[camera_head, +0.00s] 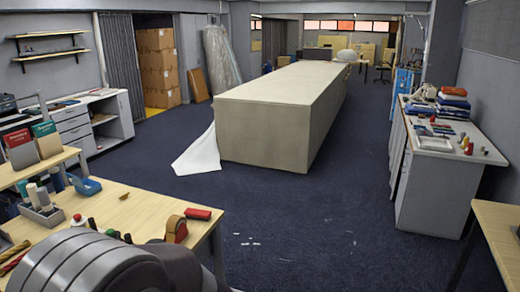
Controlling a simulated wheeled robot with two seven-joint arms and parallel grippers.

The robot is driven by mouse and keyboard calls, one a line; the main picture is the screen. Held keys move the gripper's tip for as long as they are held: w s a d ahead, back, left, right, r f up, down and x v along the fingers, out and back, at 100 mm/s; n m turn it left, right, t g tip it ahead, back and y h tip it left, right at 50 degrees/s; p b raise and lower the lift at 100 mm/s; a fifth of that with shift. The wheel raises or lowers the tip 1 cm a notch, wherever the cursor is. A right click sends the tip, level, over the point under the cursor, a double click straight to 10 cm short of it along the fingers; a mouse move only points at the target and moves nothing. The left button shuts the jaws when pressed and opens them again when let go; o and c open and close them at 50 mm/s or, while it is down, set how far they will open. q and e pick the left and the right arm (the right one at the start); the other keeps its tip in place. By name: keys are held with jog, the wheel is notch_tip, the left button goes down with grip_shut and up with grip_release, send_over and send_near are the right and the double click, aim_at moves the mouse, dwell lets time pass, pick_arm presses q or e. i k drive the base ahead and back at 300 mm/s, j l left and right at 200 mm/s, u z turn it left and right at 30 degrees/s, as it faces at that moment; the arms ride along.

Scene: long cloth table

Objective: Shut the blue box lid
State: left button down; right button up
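I cannot make out a blue box with a lid for certain. A small blue object (86,184) lies on the wooden desk at the left; it is too small to tell if it is a box or has a lid. The long cloth-covered table (262,130) stands in the middle of the room, and its top looks bare except for a pale rounded shape at the far end. A large grey rounded part of my own arm fills the bottom left. Neither gripper shows.
The wooden desk (140,205) at the left holds books, a grey organizer (42,214) and a red-brown item (176,229). A white cloth (198,155) trails on the floor. A cluttered counter (432,185) stands at the right. Dark carpet (330,215) is open between them.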

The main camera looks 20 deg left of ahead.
aim_at(76, 181)
jog(key=j, duration=0.5)
jog(key=k+j+z, duration=0.15)
jog(key=j, duration=0.9)
jog(key=k+j+z, duration=0.1)
jog(key=j, duration=0.4)
jog(key=k+j+z, duration=0.1)
jog(key=j, duration=0.4)
jog(key=k+j, duration=0.1)
jog(key=j, duration=0.4)
jog(key=k+j+z, duration=0.1)
jog(key=j, duration=0.4)
jog(key=k+j, duration=0.1)
jog(key=j, duration=0.4)
jog(key=k+j, duration=0.1)
jog(key=j, duration=1.05)
jog(key=k+j, duration=0.15)
jog(key=j, duration=0.45)
jog(key=k+j, duration=0.1)
jog(key=j, duration=0.45)
jog(key=i+j, duration=0.1)
jog(key=i, duration=0.2)
jog(key=z, duration=0.05)
